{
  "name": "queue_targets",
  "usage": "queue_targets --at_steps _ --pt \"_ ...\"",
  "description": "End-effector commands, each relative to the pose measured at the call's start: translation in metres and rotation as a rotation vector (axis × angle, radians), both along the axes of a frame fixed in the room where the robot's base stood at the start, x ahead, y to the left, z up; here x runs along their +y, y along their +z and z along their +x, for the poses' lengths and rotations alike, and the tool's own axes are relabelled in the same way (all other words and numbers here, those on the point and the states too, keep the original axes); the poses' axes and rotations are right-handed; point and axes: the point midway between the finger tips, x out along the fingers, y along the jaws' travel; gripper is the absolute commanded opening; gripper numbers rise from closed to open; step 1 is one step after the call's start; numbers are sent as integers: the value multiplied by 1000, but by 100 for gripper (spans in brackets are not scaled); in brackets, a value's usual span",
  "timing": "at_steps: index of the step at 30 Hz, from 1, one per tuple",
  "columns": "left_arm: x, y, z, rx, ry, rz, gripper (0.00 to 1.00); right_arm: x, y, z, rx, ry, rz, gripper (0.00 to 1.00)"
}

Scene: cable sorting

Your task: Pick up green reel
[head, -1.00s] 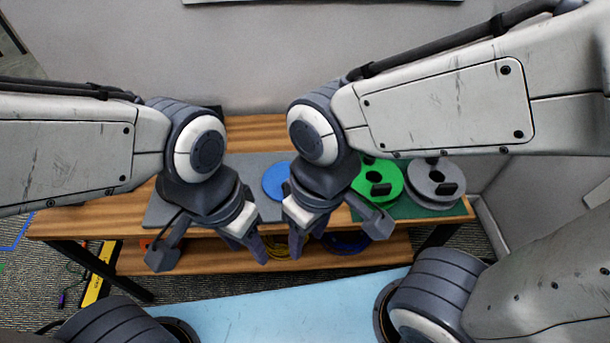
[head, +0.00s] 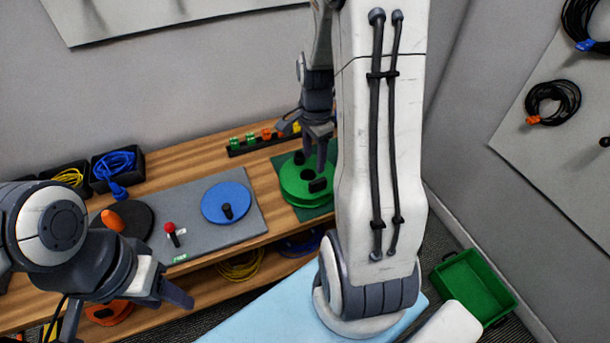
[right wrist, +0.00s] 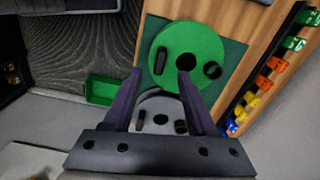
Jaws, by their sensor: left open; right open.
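The green reel (head: 296,187) lies flat on the green mat at the right end of the bench. In the right wrist view the green reel (right wrist: 190,45) shows its dark centre hole and two dark pegs. My right gripper (head: 315,160) points down over the reel in the head view. In the right wrist view my right gripper (right wrist: 160,75) is open, its fingertips overlapping the reel's near edge; nothing is held. I cannot tell its height above the reel. My left gripper (head: 125,308) is open and empty at the bench's front left.
A blue reel (head: 226,197) lies left. A clip rail (head: 262,140) stands behind. A green bin (head: 474,287) is at right.

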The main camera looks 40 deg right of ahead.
Motion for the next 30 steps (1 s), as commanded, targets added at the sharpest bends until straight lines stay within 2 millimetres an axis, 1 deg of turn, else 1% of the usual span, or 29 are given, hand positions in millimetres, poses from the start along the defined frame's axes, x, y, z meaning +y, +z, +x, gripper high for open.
queue_targets --at_steps 1,3,5,9,12,17,20,25,27,30 --pt "0 0 0 0 0 0 50 -11 -4 -2 2 -57 0 57" --pt "0 0 0 0 0 0 50 -18 -10 -4 4 -102 0 57" --pt "0 0 0 0 0 0 50 -21 -18 -5 7 -119 1 57" --pt "0 0 0 0 0 0 50 -20 -41 -5 7 -120 1 57" --pt "0 0 0 0 0 0 50 -20 -53 -5 6 -118 1 57" --pt "0 2 0 0 0 0 50 -19 -63 -4 5 -116 0 57" --pt "0 4 0 0 0 0 50 -18 -74 -2 7 -115 1 57" --pt "0 8 0 0 0 0 50 -17 -99 1 6 -115 1 57" --pt "0 8 0 0 0 0 50 -17 -106 1 5 -115 1 57" --pt "0 8 0 0 0 0 50 -17 -111 1 3 -115 -1 57"
